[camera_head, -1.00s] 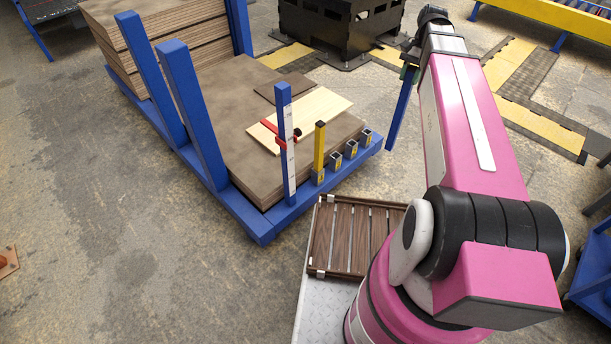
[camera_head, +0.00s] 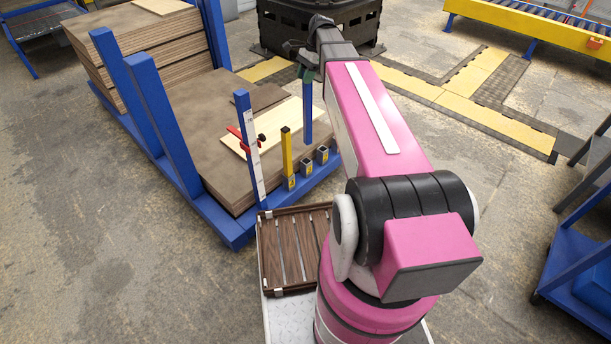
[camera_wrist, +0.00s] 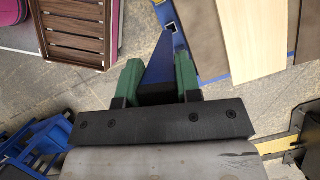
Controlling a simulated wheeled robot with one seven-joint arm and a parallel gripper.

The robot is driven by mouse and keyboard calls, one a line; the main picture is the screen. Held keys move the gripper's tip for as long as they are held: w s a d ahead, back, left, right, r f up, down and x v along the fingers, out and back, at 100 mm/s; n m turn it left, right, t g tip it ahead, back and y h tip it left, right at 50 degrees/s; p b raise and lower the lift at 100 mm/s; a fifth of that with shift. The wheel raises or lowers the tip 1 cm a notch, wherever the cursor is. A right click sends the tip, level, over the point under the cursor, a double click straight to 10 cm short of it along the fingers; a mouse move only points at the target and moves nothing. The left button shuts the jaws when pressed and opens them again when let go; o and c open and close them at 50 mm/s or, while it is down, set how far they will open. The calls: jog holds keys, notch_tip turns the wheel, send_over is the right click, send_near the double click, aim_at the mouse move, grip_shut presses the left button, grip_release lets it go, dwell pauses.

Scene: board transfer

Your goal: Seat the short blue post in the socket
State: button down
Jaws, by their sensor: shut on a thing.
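My gripper (camera_head: 307,72) is shut on the short blue post (camera_head: 307,112), which hangs upright below it. In the wrist view the blue post (camera_wrist: 158,68) sits between the green finger pads (camera_wrist: 158,82). Two open square sockets show on the blue rack's front beam, a nearer one (camera_head: 306,167) and a farther one (camera_head: 322,155). The post's lower end appears above the nearer one in the head view; the exact gap and alignment cannot be told. In the wrist view one square socket (camera_wrist: 172,27) shows just beside the post's tip. My arm may hide another socket.
Boards (camera_head: 215,155) lie on the rack behind. A brown slatted tray (camera_head: 268,275) is in front.

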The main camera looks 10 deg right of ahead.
aim_at(305, 100)
jog(key=shift+m+t, duration=0.3)
jog(key=shift+m, duration=0.5)
jog(key=shift+w+f, duration=0.25)
jog(key=shift+f, duration=1.5)
jog(key=shift+w+f, duration=0.3)
jog(key=shift+f, duration=1.4)
jog(key=shift+w+f, duration=0.25)
jog(key=shift+f, duration=2.1)
jog(key=c, duration=0.8)
grip_release()
